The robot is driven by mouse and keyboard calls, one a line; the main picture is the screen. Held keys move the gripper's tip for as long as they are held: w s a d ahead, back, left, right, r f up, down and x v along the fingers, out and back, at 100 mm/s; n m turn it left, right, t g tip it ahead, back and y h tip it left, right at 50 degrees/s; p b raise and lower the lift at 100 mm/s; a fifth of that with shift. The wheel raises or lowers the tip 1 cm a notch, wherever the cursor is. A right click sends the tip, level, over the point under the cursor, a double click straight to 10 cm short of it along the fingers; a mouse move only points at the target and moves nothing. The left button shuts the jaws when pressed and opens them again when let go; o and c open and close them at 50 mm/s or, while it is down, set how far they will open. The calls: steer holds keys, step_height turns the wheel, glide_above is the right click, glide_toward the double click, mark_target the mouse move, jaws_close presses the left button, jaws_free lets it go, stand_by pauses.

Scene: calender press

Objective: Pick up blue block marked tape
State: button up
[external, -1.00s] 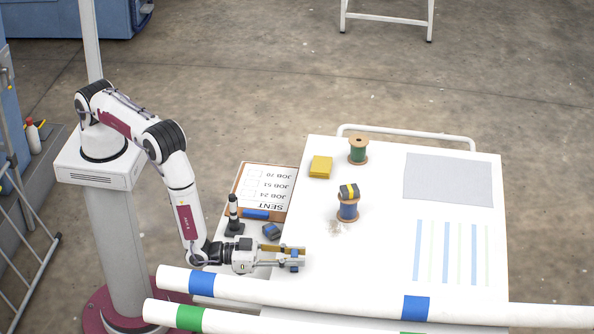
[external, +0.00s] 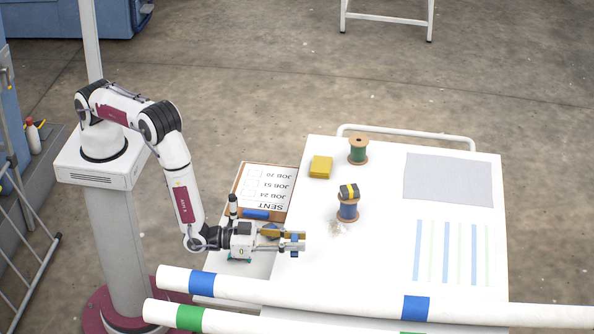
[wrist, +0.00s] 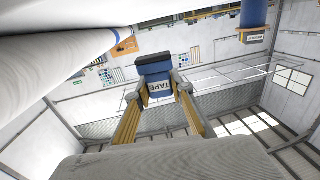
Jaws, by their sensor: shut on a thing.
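My gripper (external: 294,243) is shut on a blue block (wrist: 155,80) and holds it between its fingertips, near the left edge of the white table (external: 385,270). In the wrist view the block has a dark end and a white label reading TAPE, and it sits between both yellow-sided fingers (wrist: 159,90). In the external view the block (external: 295,238) is small and partly covered by the fingers. The hand looks level and just above the table, but the exact gap cannot be told.
A green spool (external: 358,151) and yellow block (external: 321,167) are farther back. A clipboard (external: 267,183) lies behind my gripper. Long white rolls (external: 340,293) cross the front.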

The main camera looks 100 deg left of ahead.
mark_target(294, 237)
steer(key=shift+r, duration=2.05)
